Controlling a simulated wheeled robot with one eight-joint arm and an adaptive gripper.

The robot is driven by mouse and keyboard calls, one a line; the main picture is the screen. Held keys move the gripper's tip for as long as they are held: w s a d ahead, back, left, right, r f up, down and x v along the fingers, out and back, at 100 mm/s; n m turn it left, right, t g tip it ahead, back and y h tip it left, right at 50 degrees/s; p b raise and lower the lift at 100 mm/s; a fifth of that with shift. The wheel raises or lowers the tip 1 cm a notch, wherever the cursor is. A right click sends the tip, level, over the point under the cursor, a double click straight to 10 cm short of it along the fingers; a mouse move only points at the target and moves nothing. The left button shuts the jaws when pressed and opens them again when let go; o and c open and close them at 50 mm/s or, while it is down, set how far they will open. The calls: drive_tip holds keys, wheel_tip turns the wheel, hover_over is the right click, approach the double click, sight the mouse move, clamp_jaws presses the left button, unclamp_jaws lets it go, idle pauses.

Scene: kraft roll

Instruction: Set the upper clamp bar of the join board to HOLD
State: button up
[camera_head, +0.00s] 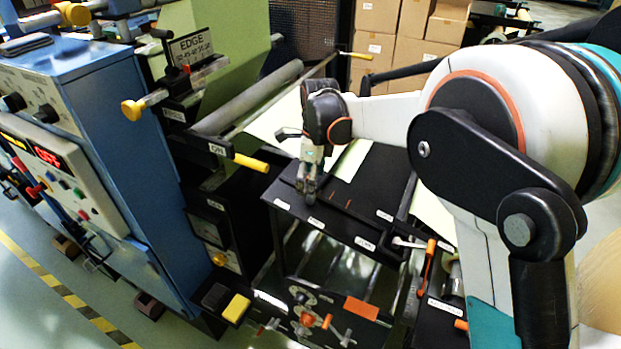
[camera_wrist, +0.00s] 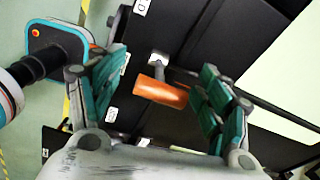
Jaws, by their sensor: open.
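The join board (camera_head: 335,220) is a black plate in the middle of the head view, with small white labels along its edges. My gripper (camera_head: 307,192) is over its left part, pointing down. In the wrist view, my gripper (camera_wrist: 163,66) is open, with its teal-padded fingers apart. An orange handle (camera_wrist: 162,93) on a short grey lever lies between the fingers, with gaps on both sides. A thin dark bar (camera_wrist: 268,107) runs from near that lever to the right. In the head view my gripper hides this handle. A white label (camera_wrist: 141,7) ending in "D" shows above.
Another orange-handled lever (camera_head: 428,262) stands at the board's lower right. A yellow-handled lever (camera_head: 250,162) by an "ON" label and a grey roller (camera_head: 250,98) lie behind left. The blue machine cabinet (camera_head: 110,150) is at left. Orange and yellow parts sit below the board.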

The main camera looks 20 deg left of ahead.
wheel_tip(320, 180, up, 12)
drive_tip(key=d, duration=0.1)
idle(0.4)
drive_tip(key=shift+s+f, duration=0.1)
